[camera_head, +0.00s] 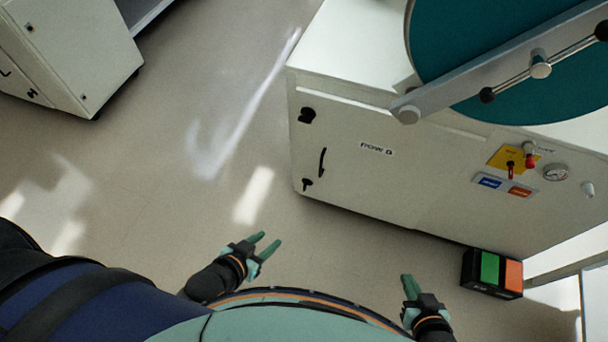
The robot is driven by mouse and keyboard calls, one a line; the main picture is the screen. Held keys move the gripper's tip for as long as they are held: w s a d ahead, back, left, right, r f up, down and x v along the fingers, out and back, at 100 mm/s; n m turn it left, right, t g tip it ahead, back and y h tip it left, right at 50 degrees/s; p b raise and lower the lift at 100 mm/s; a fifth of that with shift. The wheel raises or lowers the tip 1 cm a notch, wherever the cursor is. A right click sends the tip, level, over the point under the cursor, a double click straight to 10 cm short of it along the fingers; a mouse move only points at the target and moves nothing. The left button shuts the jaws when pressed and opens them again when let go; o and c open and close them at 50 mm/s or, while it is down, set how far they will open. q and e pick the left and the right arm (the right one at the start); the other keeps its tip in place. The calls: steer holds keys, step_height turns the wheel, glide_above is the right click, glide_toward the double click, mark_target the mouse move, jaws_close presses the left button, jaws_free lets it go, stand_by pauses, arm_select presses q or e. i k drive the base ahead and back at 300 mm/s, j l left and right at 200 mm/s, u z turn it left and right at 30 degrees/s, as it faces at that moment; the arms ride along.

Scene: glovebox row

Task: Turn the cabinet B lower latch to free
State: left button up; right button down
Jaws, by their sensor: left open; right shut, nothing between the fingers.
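A white cabinet (420,185) fills the right side of the head view. Its small label is hard to read, so I cannot confirm that it is cabinet B. Near its left edge are a black upper knob-like fitting (307,115), a slim black handle (322,162) and a small black lower latch (307,184). The lower latch's exact setting is too small to tell. My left gripper (266,242) is open and empty over the floor, below the latch in the picture and apart from it. My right gripper (408,284) is shut and empty, below the cabinet's lower edge in the picture.
A large teal round door (500,60) with a grey bar is above the cabinet front. A gauge (555,173) and red-handled valves sit at the right. A black box with green and orange faces (490,268) stands near my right gripper. Open floor (210,150) lies left.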

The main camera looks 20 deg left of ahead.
mark_target(307, 181)
steer(key=i+j, duration=0.2)
steer(key=j, duration=0.2)
steer(key=i+j, duration=0.2)
steer(key=j, duration=0.2)
steer(key=i+j, duration=0.2)
steer(key=j, duration=0.2)
steer(key=i+j+z, duration=0.15)
steer(key=j+z, duration=0.2)
steer(key=i+j+z, duration=0.1)
steer(key=j+z, duration=0.25)
steer(key=l, duration=0.1)
